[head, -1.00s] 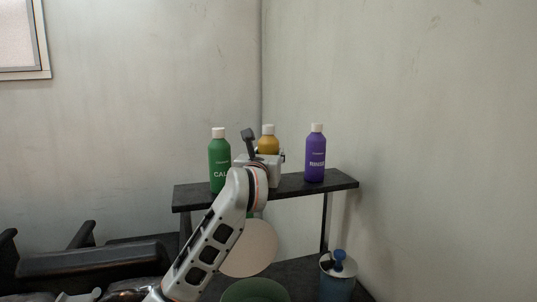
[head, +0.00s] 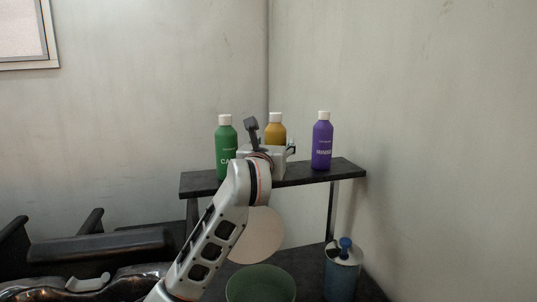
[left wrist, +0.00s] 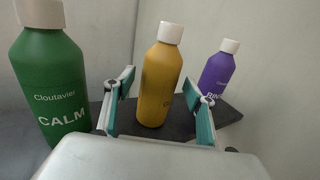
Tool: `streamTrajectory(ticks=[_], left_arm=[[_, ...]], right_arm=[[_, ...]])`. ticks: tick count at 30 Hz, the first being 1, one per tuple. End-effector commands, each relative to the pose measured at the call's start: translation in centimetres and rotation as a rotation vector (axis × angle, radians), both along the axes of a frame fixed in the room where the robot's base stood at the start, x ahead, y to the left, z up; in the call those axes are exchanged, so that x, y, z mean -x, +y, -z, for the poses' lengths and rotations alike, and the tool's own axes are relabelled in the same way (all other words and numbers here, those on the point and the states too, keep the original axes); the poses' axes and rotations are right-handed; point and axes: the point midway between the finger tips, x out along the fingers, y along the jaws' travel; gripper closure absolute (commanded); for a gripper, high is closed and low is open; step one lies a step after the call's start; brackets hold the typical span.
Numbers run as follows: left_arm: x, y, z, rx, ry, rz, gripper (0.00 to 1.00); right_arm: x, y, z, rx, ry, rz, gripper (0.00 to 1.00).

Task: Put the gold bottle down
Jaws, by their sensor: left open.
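The gold bottle (head: 276,132) with a white cap stands upright on the dark shelf (head: 345,170). My left gripper (left wrist: 157,80) is open, and in the left wrist view its teal-padded fingers show on either side of the gold bottle (left wrist: 161,78), with a gap at each side. I cannot tell how deep the bottle sits between them. In the head view the wrist and gripper hide the bottle's lower part. My right gripper is in neither view.
A green bottle (head: 226,150) stands left of the gold one and a purple bottle (head: 322,145) right of it, both on the shelf. Below are a green bowl (head: 260,284), a round pale disc (head: 262,238) and a blue-grey canister (head: 342,272).

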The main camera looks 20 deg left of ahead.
Motion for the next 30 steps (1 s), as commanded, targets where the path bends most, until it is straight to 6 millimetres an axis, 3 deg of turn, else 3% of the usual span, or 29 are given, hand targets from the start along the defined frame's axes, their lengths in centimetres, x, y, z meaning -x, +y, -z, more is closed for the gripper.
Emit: streamTrajectory(ticks=[6,13,30], left_arm=[[4.7,-0.7,0.1,0.003,-0.002,0.003,0.45],[7.8,-1.0,0.0,0.0,-0.002,0.001,0.45],[8.6,-1.1,0.0,0.0,-0.001,0.0,0.45]], right_arm=[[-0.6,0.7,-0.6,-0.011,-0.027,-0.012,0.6],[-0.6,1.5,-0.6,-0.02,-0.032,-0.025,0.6],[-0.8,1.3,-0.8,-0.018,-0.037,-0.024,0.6]])
